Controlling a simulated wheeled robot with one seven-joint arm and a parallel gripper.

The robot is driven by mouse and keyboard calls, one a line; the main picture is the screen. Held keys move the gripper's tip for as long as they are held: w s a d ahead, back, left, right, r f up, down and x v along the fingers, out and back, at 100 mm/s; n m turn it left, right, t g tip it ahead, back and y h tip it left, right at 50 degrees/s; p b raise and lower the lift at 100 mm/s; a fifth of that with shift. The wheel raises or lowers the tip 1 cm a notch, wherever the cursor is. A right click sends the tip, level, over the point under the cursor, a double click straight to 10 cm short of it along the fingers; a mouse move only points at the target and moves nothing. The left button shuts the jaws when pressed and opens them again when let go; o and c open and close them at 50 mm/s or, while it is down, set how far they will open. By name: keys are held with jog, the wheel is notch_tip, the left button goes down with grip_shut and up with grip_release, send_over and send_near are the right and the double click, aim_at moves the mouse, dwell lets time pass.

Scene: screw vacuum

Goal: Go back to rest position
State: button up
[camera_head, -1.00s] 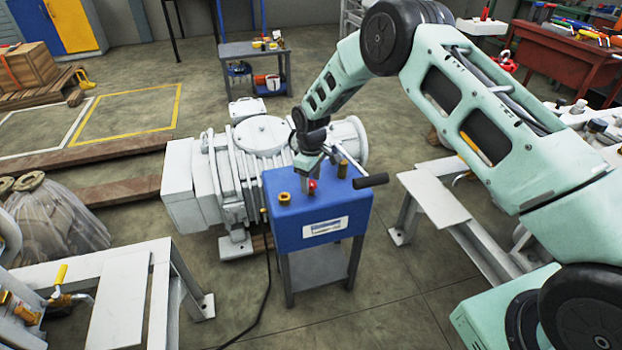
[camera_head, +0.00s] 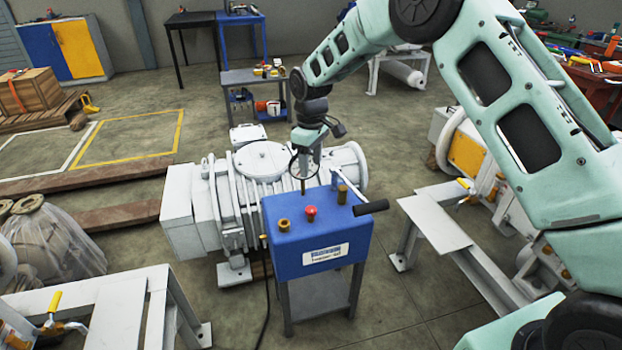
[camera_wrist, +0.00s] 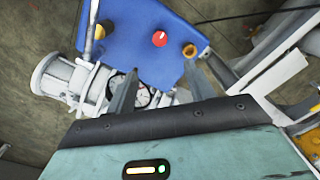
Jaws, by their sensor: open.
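My gripper (camera_head: 306,170) points down above the rear part of a blue-topped stand (camera_head: 285,245) in the head view. In the wrist view my gripper (camera_wrist: 162,68) shows two separated fingers with nothing between them. The blue top carries a red knob (camera_head: 310,211), a brass fitting (camera_head: 284,225), a taller brass piece (camera_head: 342,194) and a lever with a black handle (camera_head: 371,207). The red knob also shows in the wrist view (camera_wrist: 159,39), clear of the fingers.
A white pump (camera_head: 262,160) stands right behind the blue stand, under my arm. White metal frames stand at the left (camera_head: 125,305) and right (camera_head: 437,228). A small grey table (camera_head: 245,76) is farther back. Open floor lies beyond the pump.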

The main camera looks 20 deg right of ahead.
jog(key=shift+r, duration=1.05)
jog(key=s+a+r+p, duration=0.1)
jog(key=s+a+r, duration=0.25)
jog(key=s, duration=0.25)
jog(key=s+a+r+y+p, duration=0.1)
jog(key=s+a+r+p, duration=0.15)
jog(key=s+r, duration=0.3)
jog(key=s+a+r+p, duration=0.1)
jog(key=s+a+r, duration=0.25)
jog(key=s, duration=0.25)
jog(key=s+d+r+p, duration=0.1)
jog(key=s+r, duration=0.1)
jog(key=s, duration=1)
jog(key=s+d+r+m+p, duration=0.1)
jog(key=s+d+p, duration=0.1)
jog(key=s, duration=1)
jog(key=shift+s+d+r, duration=0.15)
jog(key=shift+s+r, duration=0.25)
jog(key=shift+w, duration=0.1)
